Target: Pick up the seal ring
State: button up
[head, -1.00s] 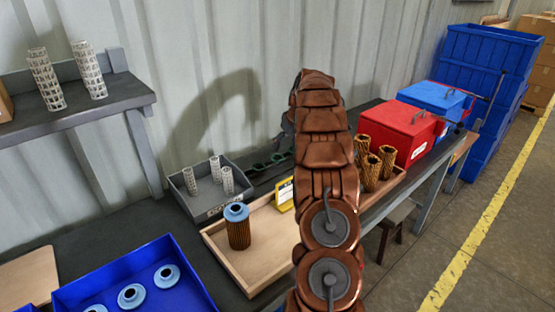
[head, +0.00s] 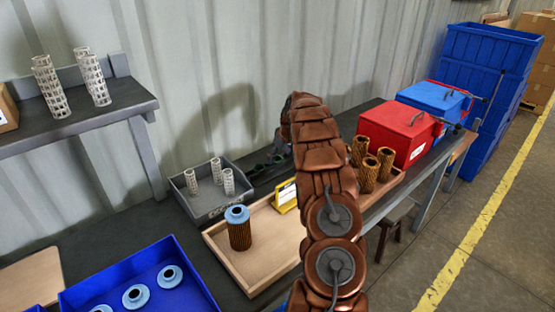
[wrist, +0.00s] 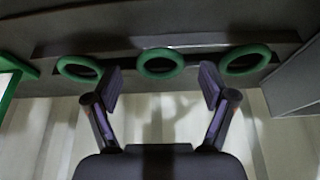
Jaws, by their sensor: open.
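Green seal rings show in the wrist view: a middle ring (wrist: 160,75), a left ring (wrist: 61,66) and a right ring (wrist: 267,57). They sit in a row along a dark strip on the bench. My gripper (wrist: 161,82) is open and empty. Its two fingers stand apart, with the middle ring beyond and between them in the picture, and no finger visibly touches it. In the head view, a small green ring (head: 278,159) shows left of my brown arm, which hides most of that area and my gripper.
A grey bin (head: 205,205) with white mesh cores and a wooden tray (head: 262,272) with a blue-capped filter stand left of my arm. Pleated brown cartridges (head: 369,172), a red box (head: 398,130) and a blue box (head: 433,97) stand right. A blue bin (head: 195,277) is front left.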

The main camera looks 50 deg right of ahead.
jog(key=c, duration=0.8)
jog(key=shift+c, duration=0.2)
